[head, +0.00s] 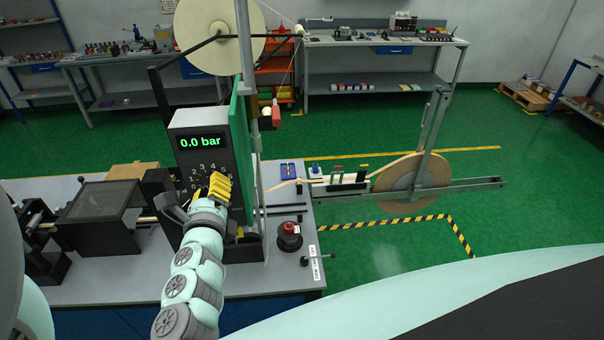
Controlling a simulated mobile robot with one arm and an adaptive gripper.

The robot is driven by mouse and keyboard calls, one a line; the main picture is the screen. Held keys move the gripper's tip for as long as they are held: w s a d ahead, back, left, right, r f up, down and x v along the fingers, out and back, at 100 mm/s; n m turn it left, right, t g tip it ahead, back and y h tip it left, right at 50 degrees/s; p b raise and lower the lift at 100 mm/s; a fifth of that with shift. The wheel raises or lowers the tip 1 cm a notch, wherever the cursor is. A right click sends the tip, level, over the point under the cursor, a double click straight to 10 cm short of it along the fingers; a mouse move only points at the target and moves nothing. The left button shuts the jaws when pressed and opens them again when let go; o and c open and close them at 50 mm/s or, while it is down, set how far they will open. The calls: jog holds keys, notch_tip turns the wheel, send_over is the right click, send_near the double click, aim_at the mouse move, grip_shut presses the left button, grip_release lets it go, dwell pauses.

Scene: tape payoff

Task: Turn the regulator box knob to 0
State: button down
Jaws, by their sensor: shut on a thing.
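The regulator box (207,121) stands on the bench left of centre, a grey box with a dark front panel. Its green display (200,142) reads 0.0 bar. Below it is a dial (203,168) with white numerals, partly covered. My gripper (207,189) is at the dial, in front of the panel, and is shut on the knob. The knob itself is hidden behind the gripper, so its pointing direction cannot be seen. Yellow parts show at the gripper's right side.
A red emergency button (289,229) sits on the bench to the right. A large cream reel (219,33) is above the box, with a green panel (239,150) beside it. A tape reel on an arm (412,178) extends right. A dark-lidded machine (103,216) stands left.

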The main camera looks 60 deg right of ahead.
jog(key=n, duration=0.5)
jog(key=n+b, duration=0.2)
jog(key=shift+s+f+n+g+h, duration=0.1)
jog(key=shift+f+n+g+h, duration=0.05)
jog(key=shift+n+g+h, duration=0.2)
jog(key=n+b, duration=0.1)
jog(key=b, duration=0.1)
jog(key=n+b, duration=0.1)
jog(key=b, duration=0.1)
jog(key=shift+f+n, duration=0.25)
jog(key=shift+n, duration=0.1)
jog(key=n+b, duration=0.2)
jog(key=b, duration=0.3)
jog(key=shift+r+n, duration=0.1)
jog(key=shift+n, duration=0.2)
jog(key=shift+r+n+b, duration=0.2)
jog(key=shift+n+b, duration=0.45)
jog(key=shift+n, duration=0.05)
jog(key=shift+r+n+b, duration=0.15)
jog(key=shift+n+b, duration=0.3)
jog(key=shift+n, duration=0.95)
